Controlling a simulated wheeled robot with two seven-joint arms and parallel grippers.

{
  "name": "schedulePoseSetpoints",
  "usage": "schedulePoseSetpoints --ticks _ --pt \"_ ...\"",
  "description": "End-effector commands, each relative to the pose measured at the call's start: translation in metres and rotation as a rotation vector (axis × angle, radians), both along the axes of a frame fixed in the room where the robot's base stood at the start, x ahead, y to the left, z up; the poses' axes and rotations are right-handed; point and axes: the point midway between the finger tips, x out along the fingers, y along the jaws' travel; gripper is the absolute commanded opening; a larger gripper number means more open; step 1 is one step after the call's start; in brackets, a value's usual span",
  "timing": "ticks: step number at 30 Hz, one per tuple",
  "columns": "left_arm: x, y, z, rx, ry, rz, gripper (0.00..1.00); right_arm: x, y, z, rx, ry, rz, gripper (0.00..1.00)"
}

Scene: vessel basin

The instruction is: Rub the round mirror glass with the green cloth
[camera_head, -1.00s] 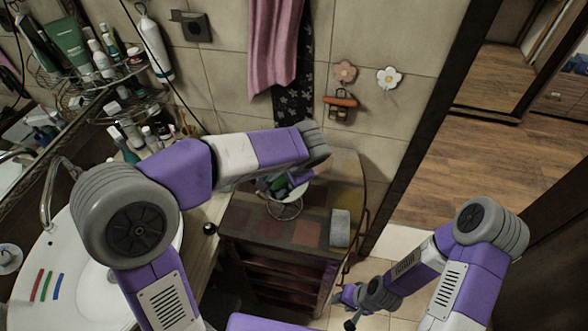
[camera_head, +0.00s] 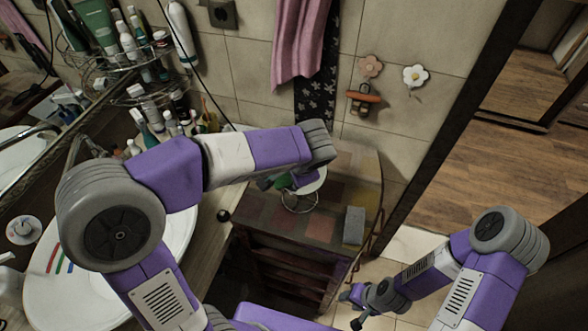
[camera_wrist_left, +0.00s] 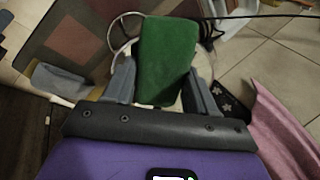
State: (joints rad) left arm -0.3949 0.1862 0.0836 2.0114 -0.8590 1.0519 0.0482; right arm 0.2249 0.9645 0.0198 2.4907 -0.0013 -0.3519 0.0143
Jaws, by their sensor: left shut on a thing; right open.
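The round mirror (camera_head: 314,185) stands on a wire-ring base on the cabinet top, partly hidden by my left arm in the head view. The green cloth (camera_wrist_left: 167,58) is a folded pad between the fingers of my left gripper (camera_wrist_left: 160,75), which is shut on it. In the left wrist view the cloth lies in front of the mirror and covers its middle; I cannot tell whether they touch. A bit of the cloth (camera_head: 283,183) shows under my left arm in the head view. My right gripper (camera_head: 352,308) is open and empty, low over the floor.
A grey block (camera_head: 354,225) sits on the checkered cabinet top (camera_head: 318,229), right of the mirror. A pink towel (camera_head: 297,45) hangs behind. The sink (camera_head: 45,295) and racks of bottles (camera_head: 145,60) are at left. Open floor lies at right.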

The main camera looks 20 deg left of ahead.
Motion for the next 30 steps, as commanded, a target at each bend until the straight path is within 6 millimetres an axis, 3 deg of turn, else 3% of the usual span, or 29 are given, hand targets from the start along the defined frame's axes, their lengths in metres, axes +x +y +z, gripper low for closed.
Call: schedulePoseSetpoints --ticks 16,30 --pt "-0.014 -0.018 0.050 -0.001 -0.002 -0.001 0.32 0.000 0.000 0.036 0.000 0.000 0.000 0.43" --pt "-0.017 -0.021 0.056 -0.001 -0.002 -0.001 0.32 0.000 0.000 0.040 0.000 0.000 0.000 0.43"
